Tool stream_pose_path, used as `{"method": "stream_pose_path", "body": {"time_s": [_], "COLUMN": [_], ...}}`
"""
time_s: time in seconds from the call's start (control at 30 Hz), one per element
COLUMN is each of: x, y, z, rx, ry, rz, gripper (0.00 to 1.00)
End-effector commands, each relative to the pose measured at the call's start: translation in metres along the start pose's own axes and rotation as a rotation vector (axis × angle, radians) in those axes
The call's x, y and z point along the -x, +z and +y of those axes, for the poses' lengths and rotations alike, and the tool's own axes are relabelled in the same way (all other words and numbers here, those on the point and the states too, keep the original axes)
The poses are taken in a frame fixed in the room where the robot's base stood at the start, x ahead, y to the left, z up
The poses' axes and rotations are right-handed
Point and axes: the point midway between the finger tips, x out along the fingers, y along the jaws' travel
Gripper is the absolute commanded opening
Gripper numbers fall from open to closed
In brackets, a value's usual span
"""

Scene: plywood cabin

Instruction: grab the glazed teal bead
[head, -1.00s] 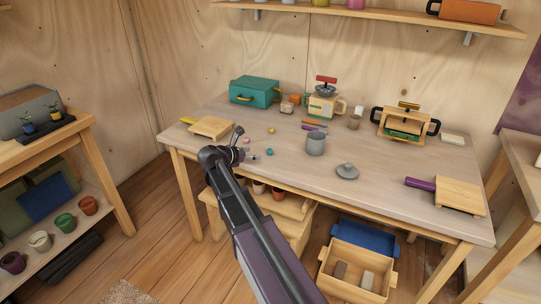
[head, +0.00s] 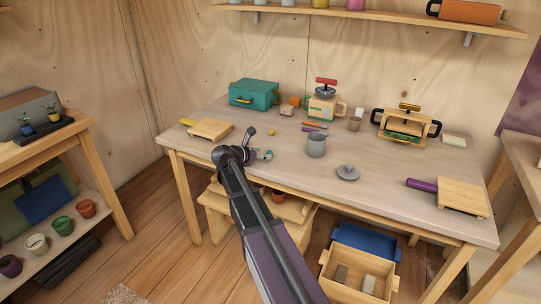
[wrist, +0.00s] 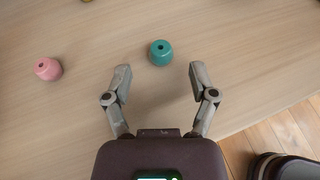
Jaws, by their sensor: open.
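The glazed teal bead (wrist: 161,52) is a small round bead with a dark hole on top, resting on the pale wooden table. In the wrist view it lies just beyond the fingertips, centred between them and touching neither. In the head view the teal bead (head: 268,154) shows small beside the gripper end. My gripper (wrist: 160,70) is open and empty, with its fingers spread wide. In the head view my gripper (head: 257,144) is over the table's front left part.
A pink bead (wrist: 48,69) lies to the left in the wrist view. A yellow bead (head: 271,132) sits farther back. The table's front edge is close.

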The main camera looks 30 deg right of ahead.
Motion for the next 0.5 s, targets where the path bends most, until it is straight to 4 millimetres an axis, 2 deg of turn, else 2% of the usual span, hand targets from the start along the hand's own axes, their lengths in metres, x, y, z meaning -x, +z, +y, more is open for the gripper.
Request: {"method": "stream_pose_path", "body": {"time_s": [0.2, 0.5], "x": [-0.026, -0.032], "y": [-0.001, 0.001], "z": [0.0, 0.0], "rx": [0.0, 0.001], "ry": [-0.001, 0.002], "rz": [0.0, 0.0], "gripper": [0.74, 0.74]}}
